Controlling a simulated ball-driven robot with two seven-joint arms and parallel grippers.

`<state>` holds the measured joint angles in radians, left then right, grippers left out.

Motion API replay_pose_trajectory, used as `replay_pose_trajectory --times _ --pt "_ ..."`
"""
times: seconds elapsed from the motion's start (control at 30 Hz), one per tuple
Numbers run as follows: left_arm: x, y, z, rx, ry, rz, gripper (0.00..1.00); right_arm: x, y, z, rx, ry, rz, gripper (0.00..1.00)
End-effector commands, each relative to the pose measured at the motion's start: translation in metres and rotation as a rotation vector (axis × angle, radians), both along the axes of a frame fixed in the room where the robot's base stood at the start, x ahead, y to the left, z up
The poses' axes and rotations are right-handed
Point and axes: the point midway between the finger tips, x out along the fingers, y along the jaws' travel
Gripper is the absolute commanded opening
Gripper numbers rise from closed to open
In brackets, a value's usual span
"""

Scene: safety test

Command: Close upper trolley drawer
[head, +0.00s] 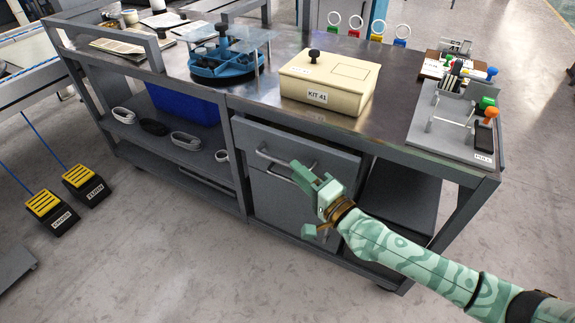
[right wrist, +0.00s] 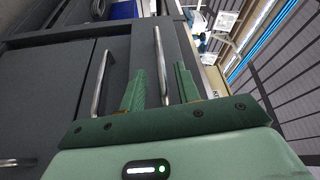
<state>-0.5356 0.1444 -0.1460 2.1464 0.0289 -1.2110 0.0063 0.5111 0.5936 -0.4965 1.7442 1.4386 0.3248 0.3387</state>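The upper trolley drawer (head: 325,157) is a grey front with a metal bar handle (head: 275,160) below the trolley's top. It appears to stand out a little from the lower drawer front (head: 280,203); how far is hard to tell. My right gripper (head: 308,182) is in front of the drawer, near its handle. In the right wrist view the upper handle (right wrist: 158,50) lies between the two green fingers, with visible gaps beside it. The right gripper (right wrist: 160,88) is open. The lower handle (right wrist: 101,80) is left of the fingers. My left gripper is not in view.
The trolley top (head: 395,98) carries a cream box labelled KIT 41 (head: 335,80), a blue round fixture (head: 222,62) and a grey fixture plate (head: 440,128). A blue bin (head: 185,105) sits on the left shelf. Yellow-black pedals (head: 45,205) lie on the floor at left. Floor in front is clear.

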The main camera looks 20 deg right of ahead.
Motion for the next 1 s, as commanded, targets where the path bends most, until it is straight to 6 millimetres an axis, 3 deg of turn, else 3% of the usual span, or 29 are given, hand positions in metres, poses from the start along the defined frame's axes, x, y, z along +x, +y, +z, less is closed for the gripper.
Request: replay_pose_trajectory --times 0.2,0.6,0.73,1.0 --pt "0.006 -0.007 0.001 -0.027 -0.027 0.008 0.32 0.034 0.009 0.002 -0.001 0.000 0.000 0.33" --pt "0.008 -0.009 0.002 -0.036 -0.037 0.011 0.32 0.042 0.012 0.004 -0.002 0.001 0.001 0.33" --pt "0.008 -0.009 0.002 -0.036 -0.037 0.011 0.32 0.042 0.012 0.003 -0.002 0.000 0.001 0.00" --pt "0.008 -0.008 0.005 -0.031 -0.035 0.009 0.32 0.040 0.015 0.005 -0.003 -0.001 0.001 0.00"
